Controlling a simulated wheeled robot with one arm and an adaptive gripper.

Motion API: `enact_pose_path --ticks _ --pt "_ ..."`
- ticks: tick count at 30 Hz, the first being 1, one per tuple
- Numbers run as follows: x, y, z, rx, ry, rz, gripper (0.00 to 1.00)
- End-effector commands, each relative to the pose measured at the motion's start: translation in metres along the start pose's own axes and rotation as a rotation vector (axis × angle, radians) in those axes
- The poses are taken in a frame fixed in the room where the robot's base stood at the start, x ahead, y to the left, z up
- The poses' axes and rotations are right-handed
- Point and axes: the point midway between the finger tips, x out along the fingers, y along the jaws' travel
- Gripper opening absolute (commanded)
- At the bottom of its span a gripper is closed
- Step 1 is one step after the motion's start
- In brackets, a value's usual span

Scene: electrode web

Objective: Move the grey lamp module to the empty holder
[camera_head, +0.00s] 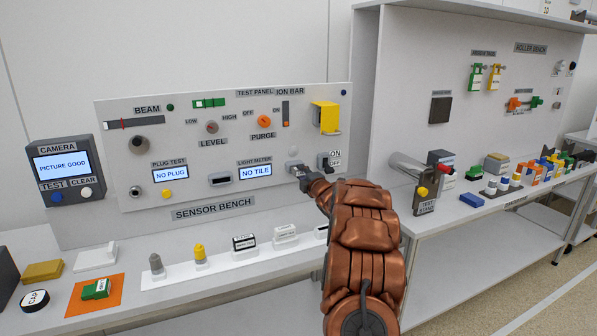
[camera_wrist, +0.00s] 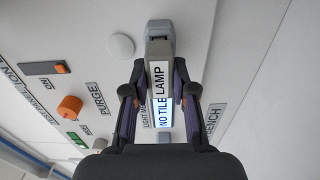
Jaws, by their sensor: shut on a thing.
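My gripper (camera_head: 308,178) is at the lower right of the test panel, beside the light meter display. In the wrist view its two dark fingers (camera_wrist: 158,100) are shut on the grey lamp module (camera_wrist: 160,30), which bears a white LAMP label. In the head view the grey module (camera_head: 294,167) shows just left of the fingertips, close to the panel. I cannot tell whether it touches the panel. I cannot make out which part is the empty holder; my gripper and arm hide some of the panel and the bench below.
The light meter display (camera_head: 256,171) reads NO TILE. A yellow hooded part (camera_head: 326,117) sticks out above. A white rack (camera_head: 215,268) with plugs and tiles stands below on the bench. Open air lies before the panel's left.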

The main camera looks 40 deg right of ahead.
Motion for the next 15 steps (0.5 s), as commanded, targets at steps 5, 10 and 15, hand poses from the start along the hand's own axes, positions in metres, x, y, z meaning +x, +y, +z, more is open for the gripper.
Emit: enact_pose_path --ticks 5,10,15 --pt "-0.001 0.0 0.0 0.0 0.0 0.001 0.0" --pt "-0.006 -0.001 0.0 0.0 0.0 0.001 0.0" --pt "-0.014 -0.002 0.0 0.0 -0.001 -0.001 0.0"
